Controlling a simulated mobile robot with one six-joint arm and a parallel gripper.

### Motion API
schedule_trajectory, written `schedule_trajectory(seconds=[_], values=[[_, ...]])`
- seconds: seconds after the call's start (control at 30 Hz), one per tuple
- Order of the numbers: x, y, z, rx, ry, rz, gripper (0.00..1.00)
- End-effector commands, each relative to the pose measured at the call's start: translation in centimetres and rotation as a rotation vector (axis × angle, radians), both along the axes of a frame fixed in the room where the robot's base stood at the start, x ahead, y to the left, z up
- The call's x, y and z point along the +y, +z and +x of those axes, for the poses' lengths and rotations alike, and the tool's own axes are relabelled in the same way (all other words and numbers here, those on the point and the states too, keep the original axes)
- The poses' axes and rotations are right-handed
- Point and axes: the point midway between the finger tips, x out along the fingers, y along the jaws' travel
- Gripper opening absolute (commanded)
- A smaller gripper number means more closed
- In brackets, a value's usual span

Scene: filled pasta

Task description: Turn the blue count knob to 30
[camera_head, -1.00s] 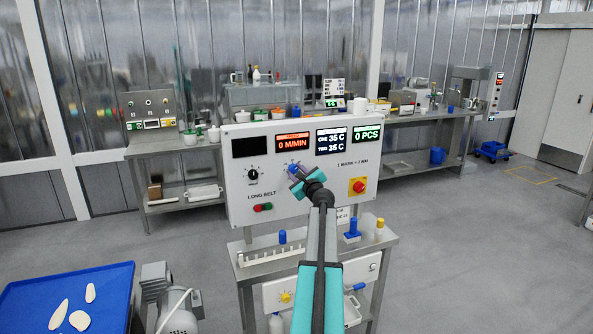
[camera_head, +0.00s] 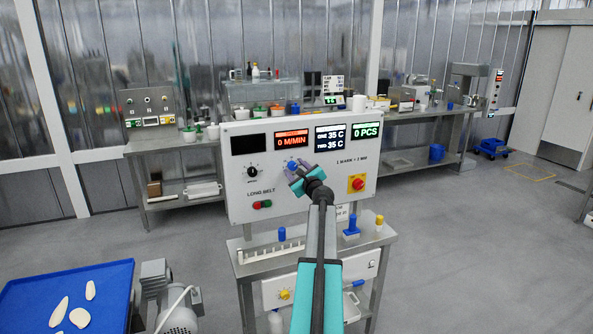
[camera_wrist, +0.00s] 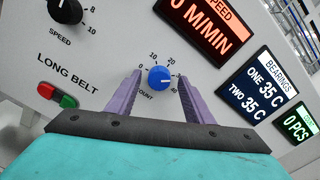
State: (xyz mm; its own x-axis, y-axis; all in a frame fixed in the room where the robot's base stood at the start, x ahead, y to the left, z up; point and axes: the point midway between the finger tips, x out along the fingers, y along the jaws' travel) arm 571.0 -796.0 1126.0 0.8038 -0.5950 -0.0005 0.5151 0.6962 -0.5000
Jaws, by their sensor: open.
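The blue count knob (camera_wrist: 160,77) is on the white control panel (camera_head: 240,190), ringed by a printed scale whose readable marks include 0, 10 and 20. Its white pointer mark seems to lie toward the right side, but the exact setting is too small to read. In the head view the knob (camera_head: 292,165) shows just above my gripper (camera_head: 297,176). In the wrist view my gripper (camera_wrist: 160,95) is open, its two purple fingers on either side of the knob. I cannot tell whether they touch it.
A black speed knob (camera_head: 252,172), red and green buttons (camera_head: 262,204) and a red stop button on yellow (camera_head: 356,183) share the panel. Displays sit above, reading 0 M/MIN (camera_head: 291,141) and 0 PCS (camera_head: 365,132). A steel stand (camera_head: 375,243) with small parts is below.

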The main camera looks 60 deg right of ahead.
Motion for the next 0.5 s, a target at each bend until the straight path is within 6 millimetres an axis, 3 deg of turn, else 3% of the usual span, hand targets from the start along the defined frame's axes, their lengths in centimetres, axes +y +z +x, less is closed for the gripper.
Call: schedule_trajectory(seconds=[0.5], values=[[2.1,0.0,-2.8,-0.001,0.0,-0.001,0.47]])
